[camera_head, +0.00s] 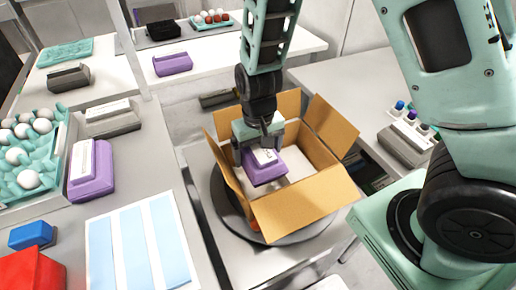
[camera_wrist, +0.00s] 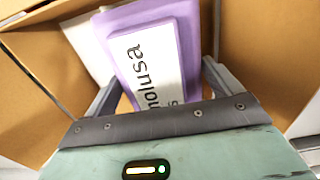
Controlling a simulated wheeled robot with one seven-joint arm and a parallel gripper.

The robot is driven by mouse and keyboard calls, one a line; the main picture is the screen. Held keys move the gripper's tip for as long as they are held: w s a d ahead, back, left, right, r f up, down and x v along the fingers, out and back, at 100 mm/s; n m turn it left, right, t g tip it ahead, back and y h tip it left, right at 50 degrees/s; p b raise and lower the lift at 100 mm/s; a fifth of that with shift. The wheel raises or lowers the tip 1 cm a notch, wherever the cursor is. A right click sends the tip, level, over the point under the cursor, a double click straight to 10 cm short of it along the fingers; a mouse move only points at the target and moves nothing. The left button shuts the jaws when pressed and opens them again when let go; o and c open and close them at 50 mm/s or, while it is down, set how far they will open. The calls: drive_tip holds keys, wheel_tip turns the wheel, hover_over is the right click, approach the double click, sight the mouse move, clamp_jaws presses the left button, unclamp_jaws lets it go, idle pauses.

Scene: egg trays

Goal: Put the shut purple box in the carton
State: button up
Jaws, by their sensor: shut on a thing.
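The shut purple box (camera_head: 265,171) with a white label on its lid is between the fingers of my gripper (camera_head: 258,150). It hangs over the open cardboard carton (camera_head: 297,205), within its upright flaps. In the wrist view the purple box (camera_wrist: 188,40) lies between both fingers of my gripper (camera_wrist: 162,85), and its white label with dark lettering faces the camera. The carton's brown wall (camera_wrist: 245,80) surrounds it there. The carton stands on a round grey plate, flaps spread outward. How far the box is above the carton floor I cannot tell.
Another purple box (camera_head: 91,174) lies on the left table beside a teal egg tray (camera_head: 62,150) with white eggs. A third purple box (camera_head: 172,64) is on the back table. Grey boxes (camera_head: 112,118), a blue box (camera_head: 31,235) and a red box (camera_head: 33,270) are on the left.

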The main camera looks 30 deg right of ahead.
drive_tip(key=shift+f+b, duration=2.6)
drive_tip(key=shift+f, duration=1.35)
drive_tip(key=shift+f, duration=0.1)
drive_tip(key=o, duration=0.6)
drive_tip(key=shift+o, duration=0.2)
